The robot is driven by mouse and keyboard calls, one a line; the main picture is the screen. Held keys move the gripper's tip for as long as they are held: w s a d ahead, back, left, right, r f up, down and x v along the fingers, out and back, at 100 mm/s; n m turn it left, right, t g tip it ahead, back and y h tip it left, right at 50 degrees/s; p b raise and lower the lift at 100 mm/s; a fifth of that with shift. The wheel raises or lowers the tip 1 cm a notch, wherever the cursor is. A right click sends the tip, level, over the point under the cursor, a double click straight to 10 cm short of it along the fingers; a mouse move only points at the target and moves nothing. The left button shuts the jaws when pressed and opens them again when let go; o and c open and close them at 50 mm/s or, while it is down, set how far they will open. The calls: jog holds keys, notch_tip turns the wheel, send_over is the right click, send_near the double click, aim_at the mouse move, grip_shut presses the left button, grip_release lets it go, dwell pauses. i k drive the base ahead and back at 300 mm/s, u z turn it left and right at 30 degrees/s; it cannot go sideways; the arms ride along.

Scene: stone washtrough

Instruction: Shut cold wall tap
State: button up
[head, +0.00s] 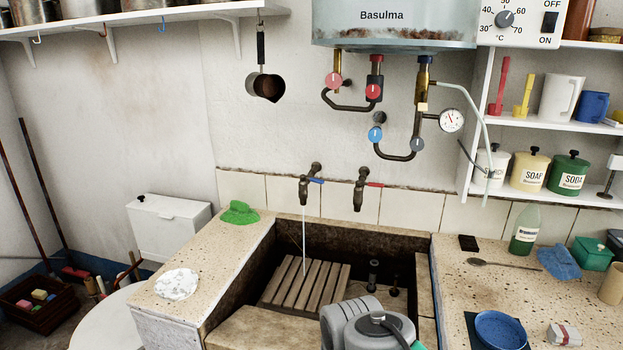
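The wall tap with a blue lever (315,180) is on the left above the stone trough (265,240). It is dark metal, and a thin stream of water (304,238) falls from its spout onto the wooden slatted rack (305,283). A matching tap with a red lever (359,192) is to its right, with no stream visible. Part of my grey arm shows at the bottom middle, in front of the trough and below the taps. My gripper's fingers are not in view.
A heater (394,25) hangs above, with red and blue valve knobs and a gauge (452,120) on pipes over the taps. A green cloth (239,213) lies on the left ledge. A green bottle (525,231) and a blue bowl (500,329) stand on the right counter.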

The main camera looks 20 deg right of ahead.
aim_at(302, 177)
jog(key=u, duration=0.55)
jog(key=i, duration=1)
jog(key=u, duration=0.15)
